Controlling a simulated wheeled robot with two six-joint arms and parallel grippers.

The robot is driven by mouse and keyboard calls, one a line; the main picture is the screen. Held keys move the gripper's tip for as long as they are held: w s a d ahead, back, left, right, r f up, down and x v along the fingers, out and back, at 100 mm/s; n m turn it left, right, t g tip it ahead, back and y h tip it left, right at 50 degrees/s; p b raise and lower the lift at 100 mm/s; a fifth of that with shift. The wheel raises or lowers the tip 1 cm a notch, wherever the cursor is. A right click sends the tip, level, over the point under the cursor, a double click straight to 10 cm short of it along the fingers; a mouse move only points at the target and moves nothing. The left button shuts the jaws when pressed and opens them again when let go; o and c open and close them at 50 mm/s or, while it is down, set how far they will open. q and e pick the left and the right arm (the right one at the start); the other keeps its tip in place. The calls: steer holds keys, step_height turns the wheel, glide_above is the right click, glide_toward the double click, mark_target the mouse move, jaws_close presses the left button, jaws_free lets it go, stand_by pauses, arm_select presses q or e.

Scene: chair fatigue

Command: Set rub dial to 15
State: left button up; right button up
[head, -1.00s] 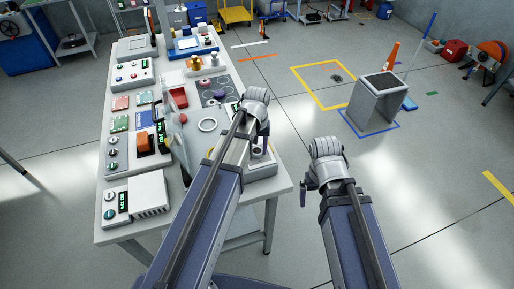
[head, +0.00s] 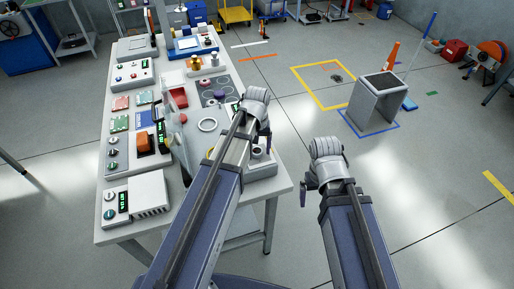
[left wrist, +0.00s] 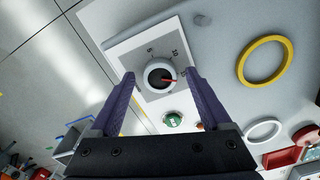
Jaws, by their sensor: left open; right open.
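In the head view my left gripper (head: 264,139) is over the device at the bench's near right corner, partly hiding the dial. My right gripper (head: 304,194) hangs open and empty right of the bench.
A green button (left wrist: 173,119) sits below the dial plate. A yellow ring (left wrist: 265,62) and a white ring (left wrist: 262,131) lie nearby. The bench (head: 232,198) holds several boxes and panels, including a white box (head: 150,193). Open floor lies to the right.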

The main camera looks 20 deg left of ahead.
mark_target(257, 151)
arm_select(q)
steer(key=shift+r, duration=0.1)
step_height(257, 151, up, 8)
steer(key=p, duration=0.8)
steer(key=shift+f, duration=0.3)
step_height(257, 151, down, 8)
steer(key=b, duration=0.8)
steer(key=shift+r, duration=0.2)
steer(key=shift+r, duration=0.1)
